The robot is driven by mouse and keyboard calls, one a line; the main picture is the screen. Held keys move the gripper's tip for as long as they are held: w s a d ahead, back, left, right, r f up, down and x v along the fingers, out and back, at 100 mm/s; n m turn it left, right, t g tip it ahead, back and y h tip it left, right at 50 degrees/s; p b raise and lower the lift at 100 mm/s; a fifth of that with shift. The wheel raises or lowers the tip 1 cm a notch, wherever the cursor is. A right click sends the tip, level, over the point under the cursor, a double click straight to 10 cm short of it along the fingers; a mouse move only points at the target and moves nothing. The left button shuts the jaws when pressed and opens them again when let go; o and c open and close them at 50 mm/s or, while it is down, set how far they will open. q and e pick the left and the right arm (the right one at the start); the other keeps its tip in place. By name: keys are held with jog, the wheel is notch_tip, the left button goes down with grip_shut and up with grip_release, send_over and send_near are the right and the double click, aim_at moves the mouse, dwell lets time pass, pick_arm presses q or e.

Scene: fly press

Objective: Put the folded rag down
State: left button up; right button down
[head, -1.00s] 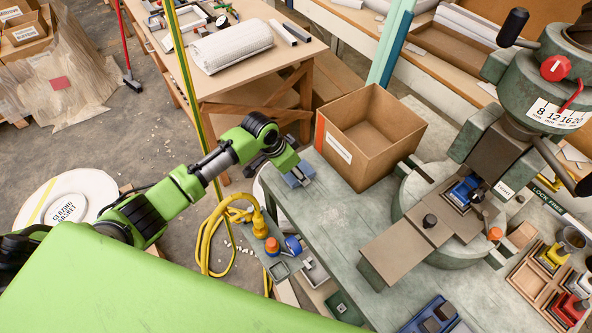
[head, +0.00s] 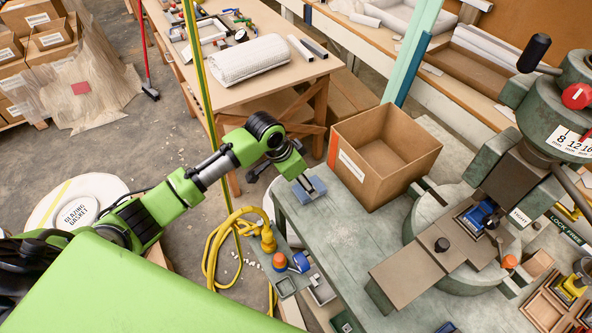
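My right gripper is not in view.
An open cardboard box (head: 350,183) stands right beside the rag. The fly press (head: 500,165) stands further right. A yellow hose (head: 212,250) and a small side shelf (head: 284,284) are left of the bench. Bare bench top lies in front of the box.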

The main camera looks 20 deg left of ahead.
pick_arm(q)
jog(key=v, duration=0.7)
jog(key=shift+b, duration=0.3)
jog(key=shift+s, duration=0.1)
